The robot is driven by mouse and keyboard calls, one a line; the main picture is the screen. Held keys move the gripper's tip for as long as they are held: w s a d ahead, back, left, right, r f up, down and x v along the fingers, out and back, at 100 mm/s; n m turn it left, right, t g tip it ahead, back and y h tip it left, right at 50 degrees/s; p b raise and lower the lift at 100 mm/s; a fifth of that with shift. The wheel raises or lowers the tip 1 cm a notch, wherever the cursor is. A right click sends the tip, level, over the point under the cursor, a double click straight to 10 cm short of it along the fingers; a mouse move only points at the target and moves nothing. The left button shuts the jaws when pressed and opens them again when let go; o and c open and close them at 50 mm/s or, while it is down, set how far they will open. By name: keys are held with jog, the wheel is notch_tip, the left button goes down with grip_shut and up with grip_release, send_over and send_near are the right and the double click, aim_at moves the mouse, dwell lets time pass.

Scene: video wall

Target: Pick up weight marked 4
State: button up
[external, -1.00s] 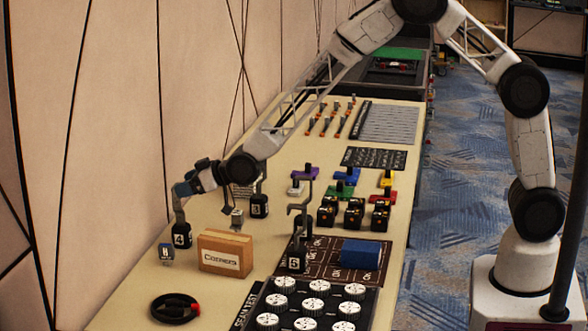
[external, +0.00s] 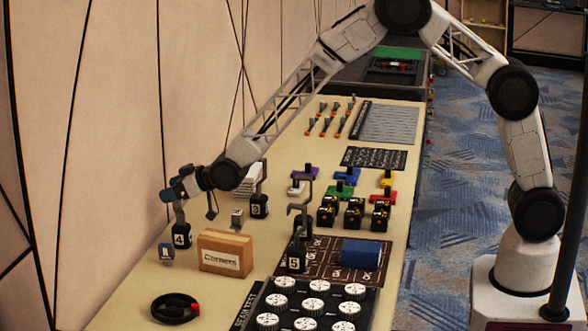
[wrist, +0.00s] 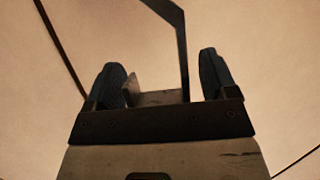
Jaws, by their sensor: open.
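The weight marked 4 (external: 181,237) is a black block with a white number label and a tall grey hook on top. It stands upright on the table near the wall. My gripper (external: 170,196) is at the upper part of its hook in the external view. In the wrist view my gripper (wrist: 163,75) has its two blue-padded fingers apart. A dark, bent strip, apparently the hook (wrist: 184,50), rises between them, nearer the right finger. Whether either finger touches it cannot be told.
A brown cardboard box (external: 225,253) stands right of the weight, and a small blue-grey cube (external: 166,255) in front of it. Other hooked weights stand behind (external: 260,207) and to the right (external: 297,260). The wall is close on the left.

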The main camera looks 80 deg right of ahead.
grip_shut()
jog(key=shift+r, duration=0.15)
dwell(0.4)
